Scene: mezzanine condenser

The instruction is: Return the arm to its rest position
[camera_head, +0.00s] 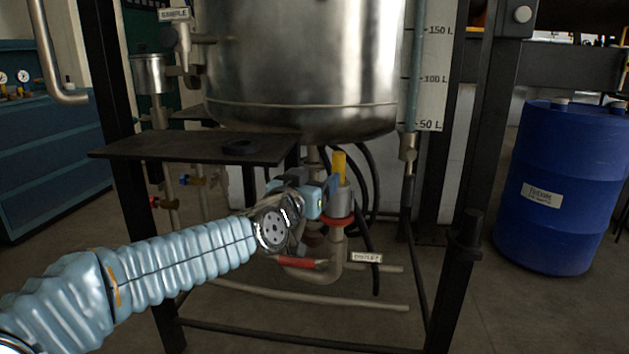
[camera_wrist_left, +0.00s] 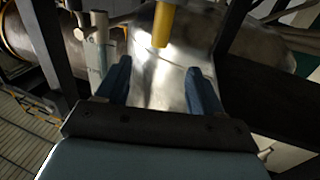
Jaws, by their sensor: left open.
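My left arm reaches in from the lower left in a pale blue ribbed sleeve. My left gripper (camera_head: 334,190) is near the pipework below the steel vessel (camera_head: 305,60), beside a yellow handle (camera_head: 339,166). In the left wrist view my left gripper (camera_wrist_left: 160,88) has its two blue fingers wide apart with nothing between them. The yellow handle (camera_wrist_left: 163,25) shows ahead of the fingers, apart from them. My right gripper is not in view.
A dark shelf (camera_head: 200,148) juts out above my left forearm. A black frame post (camera_head: 470,180) stands to the right. Red-handled piping (camera_head: 300,263) runs below the gripper. A blue drum (camera_head: 562,185) stands at the far right. Floor to the front right is clear.

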